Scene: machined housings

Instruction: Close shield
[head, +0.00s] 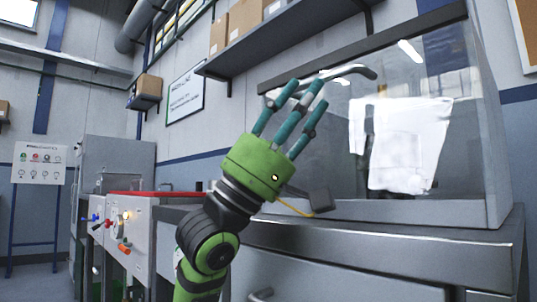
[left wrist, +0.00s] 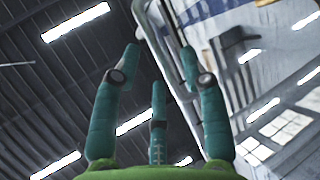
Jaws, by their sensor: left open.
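The shield (head: 330,165) is a clear, glossy panel on a grey machine enclosure, with a dark frame along its top. A grey bar handle (head: 355,71) runs near that top edge; in the left wrist view the pale bar (left wrist: 165,50) passes by the fingers. My left gripper (head: 304,92) is open, its three teal fingers pointing up at the handle. In the left wrist view the fingertips (left wrist: 159,62) are spread on both sides of the bar; I cannot tell whether they touch it. My right gripper is not in view.
A metal ledge (head: 400,236) runs below the enclosure. A wall shelf with cardboard boxes (head: 243,20) is above. A control panel with knobs (head: 122,228) stands at the left. A white shape (head: 408,145) shows behind or reflected in the panel.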

